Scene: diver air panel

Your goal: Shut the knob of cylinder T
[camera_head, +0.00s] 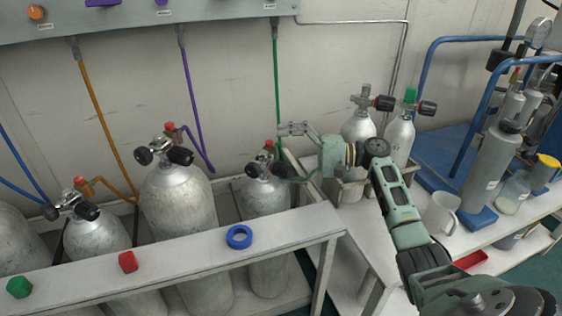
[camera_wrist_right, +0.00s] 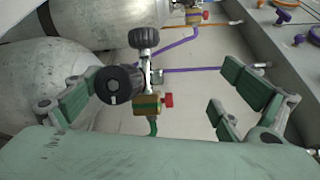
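Several grey gas cylinders stand in a row behind a white rail; no label readable here tells me which is cylinder T. The rightmost one in the row, a shorter cylinder (camera_head: 265,198) with a green hose, has black knobs and a small red knob on its valve. My right gripper (camera_head: 289,154) is beside this valve, fingers spread. In the right wrist view its fingers stand wide apart, with the valve's black knob (camera_wrist_right: 120,85), a second black knob (camera_wrist_right: 144,38) and the red knob (camera_wrist_right: 168,100) seen between them. Contact cannot be told. My left gripper is out of view.
The white rail (camera_head: 185,257) in front carries a green piece (camera_head: 19,287), a red piece (camera_head: 128,262) and a blue ring (camera_head: 239,237). At right, two more cylinders (camera_head: 398,143), a white mug (camera_head: 440,213) and a blue rack stand close to my right arm.

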